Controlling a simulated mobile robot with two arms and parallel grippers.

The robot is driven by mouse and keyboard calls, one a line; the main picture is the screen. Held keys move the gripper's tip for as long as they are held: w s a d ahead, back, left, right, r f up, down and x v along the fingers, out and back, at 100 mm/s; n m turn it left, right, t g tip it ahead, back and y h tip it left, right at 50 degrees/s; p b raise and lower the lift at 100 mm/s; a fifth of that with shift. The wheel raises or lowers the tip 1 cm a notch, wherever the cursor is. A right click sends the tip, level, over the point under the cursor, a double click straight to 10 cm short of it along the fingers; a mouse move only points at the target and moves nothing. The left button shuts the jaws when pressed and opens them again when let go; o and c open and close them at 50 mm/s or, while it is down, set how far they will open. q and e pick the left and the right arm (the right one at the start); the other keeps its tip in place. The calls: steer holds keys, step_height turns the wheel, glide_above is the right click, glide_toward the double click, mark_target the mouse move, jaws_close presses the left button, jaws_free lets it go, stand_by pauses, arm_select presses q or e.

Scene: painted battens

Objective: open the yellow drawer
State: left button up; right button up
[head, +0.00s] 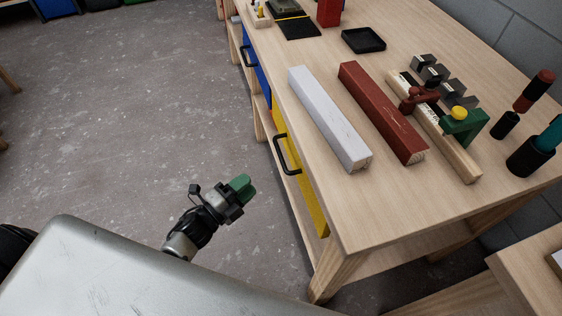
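The yellow drawer (313,203) is in the side of the wooden workbench, under the top's left edge, in the head view. Its front looks flush with the bench, so it appears closed. Its black bar handle (284,156) sticks out to the left. My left gripper (243,187), with green fingertips, is over the floor to the left of the drawer. It is apart from the handle, pointing up and right towards it. Its fingers look close together, but I cannot tell whether a gap lies between them. My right gripper is not in view.
The workbench (385,203) carries a white batten (327,115), a red batten (380,110) and a clamped bare batten (455,150). A blue drawer (262,80) with its own handle is farther back. The floor (130,120) left of the bench is clear.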

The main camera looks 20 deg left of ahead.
mark_target(280, 154)
arm_select(q)
steer(key=w+d+r+m, duration=0.1)
steer(key=w+d, duration=0.1)
steer(key=w, duration=0.1)
steer(key=w+d+r+h, duration=0.1)
steer(key=w+d+r, duration=0.1)
steer(key=w+d+r+m+p, duration=0.1)
steer(key=w+d+r, duration=0.1)
steer(key=w, duration=0.1)
steer(key=shift+w+d+m+h, duration=0.3)
steer(key=shift+w+d+h, duration=0.05)
steer(key=shift+d+h, duration=0.05)
steer(key=shift+r, duration=0.1)
jaws_close()
